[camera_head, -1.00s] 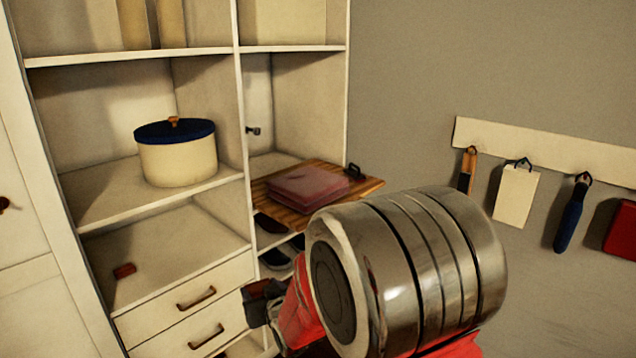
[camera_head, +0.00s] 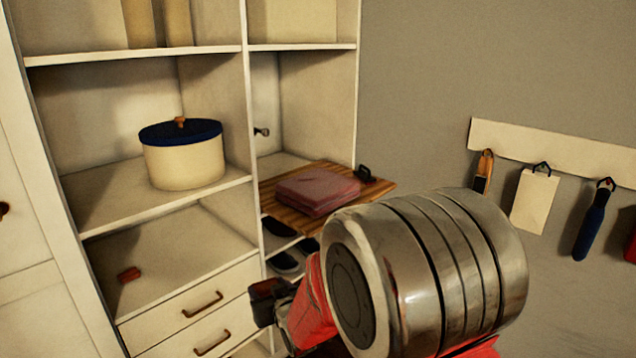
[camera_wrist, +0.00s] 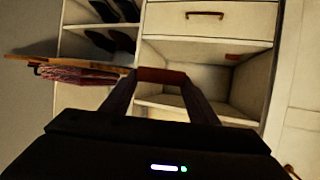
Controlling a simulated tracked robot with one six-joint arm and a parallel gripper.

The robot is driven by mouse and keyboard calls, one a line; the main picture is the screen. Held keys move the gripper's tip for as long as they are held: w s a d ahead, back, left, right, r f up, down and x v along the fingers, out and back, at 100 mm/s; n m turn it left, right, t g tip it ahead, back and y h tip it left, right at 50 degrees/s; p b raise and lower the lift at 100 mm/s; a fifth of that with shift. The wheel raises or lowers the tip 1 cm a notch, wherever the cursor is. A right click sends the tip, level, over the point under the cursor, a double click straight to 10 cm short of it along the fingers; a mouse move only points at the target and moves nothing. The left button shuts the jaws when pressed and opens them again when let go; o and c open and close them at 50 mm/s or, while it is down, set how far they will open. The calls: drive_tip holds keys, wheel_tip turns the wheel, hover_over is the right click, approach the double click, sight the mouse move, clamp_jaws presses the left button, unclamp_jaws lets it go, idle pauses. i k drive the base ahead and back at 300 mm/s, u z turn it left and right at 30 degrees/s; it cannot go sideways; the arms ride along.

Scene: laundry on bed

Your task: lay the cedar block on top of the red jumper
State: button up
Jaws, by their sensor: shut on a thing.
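The red jumper (camera_head: 318,190) is a folded, dull pinkish-red stack on a wooden board (camera_head: 283,192) in the right shelf column. In the wrist view, which is upside down, the jumper (camera_wrist: 82,75) shows edge-on at the left. My gripper (camera_wrist: 160,78) is shut on a small reddish-brown block, which I take for the cedar block (camera_wrist: 162,75), held across its two fingertips. The gripper and block are apart from the jumper, off to one side of it.
The board juts out past the shelf front, with a dark object (camera_head: 364,173) at its back right corner. A cream pot with blue lid (camera_head: 183,158) stands to the left. Another small red-brown piece (camera_head: 129,274) lies on the lower left shelf. Shoes (camera_head: 284,262) sit below the board.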

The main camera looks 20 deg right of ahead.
sight(318, 182)
drive_tip(key=i, duration=0.85)
drive_tip(key=u, duration=0.05)
